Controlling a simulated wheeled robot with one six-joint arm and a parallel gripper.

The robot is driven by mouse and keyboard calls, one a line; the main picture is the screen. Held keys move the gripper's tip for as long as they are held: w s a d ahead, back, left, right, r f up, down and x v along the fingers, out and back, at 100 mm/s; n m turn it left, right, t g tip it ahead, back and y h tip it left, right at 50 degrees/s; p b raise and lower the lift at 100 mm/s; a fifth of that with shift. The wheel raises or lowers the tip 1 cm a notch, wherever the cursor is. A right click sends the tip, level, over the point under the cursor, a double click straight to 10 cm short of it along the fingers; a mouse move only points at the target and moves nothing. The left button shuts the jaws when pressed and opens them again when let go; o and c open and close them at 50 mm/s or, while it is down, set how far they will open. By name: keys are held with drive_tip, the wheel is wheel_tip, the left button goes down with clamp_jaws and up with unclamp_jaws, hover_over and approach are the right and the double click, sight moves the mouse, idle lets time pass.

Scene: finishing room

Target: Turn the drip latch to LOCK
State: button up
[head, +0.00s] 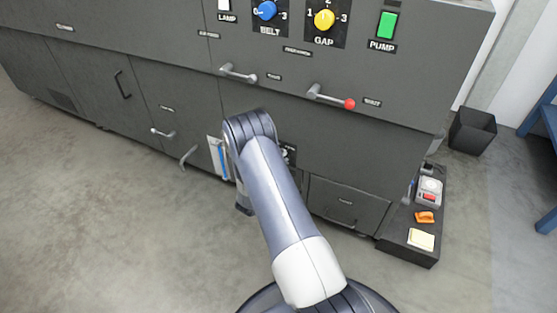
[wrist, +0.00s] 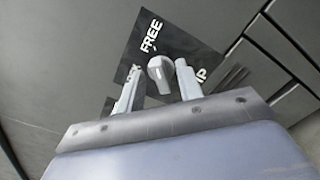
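The drip latch (wrist: 160,69) is a light grey knob on a black plate (wrist: 178,45) in the wrist view. The plate reads FREE above the knob; part of another word, ending in K, shows at its left, and "IP" shows at the right. My gripper (wrist: 158,80) is open, with one finger on each side of the knob. I cannot tell whether the fingers touch it. Which mark the latch points to is unclear. In the head view my arm hides the latch and gripper; only an edge of a black plate (head: 289,155) shows beside the arm.
Two lever handles, one plain (head: 238,73) and one red-tipped (head: 331,97), stick out above my arm. A blue-and-white gauge strip (head: 217,157) is left of it. A low black ledge (head: 407,245) with small items stands at right. The floor at left is clear.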

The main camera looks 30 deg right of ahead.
drive_tip(key=shift+c, duration=0.4)
clamp_jaws()
drive_tip(key=shift+n, duration=0.3)
drive_tip(key=n, duration=1.7)
drive_tip(key=shift+w+a+b, duration=0.25)
drive_tip(key=shift+b, duration=0.15)
drive_tip(key=shift+n, duration=0.3)
drive_tip(key=shift+o, duration=0.4)
unclamp_jaws()
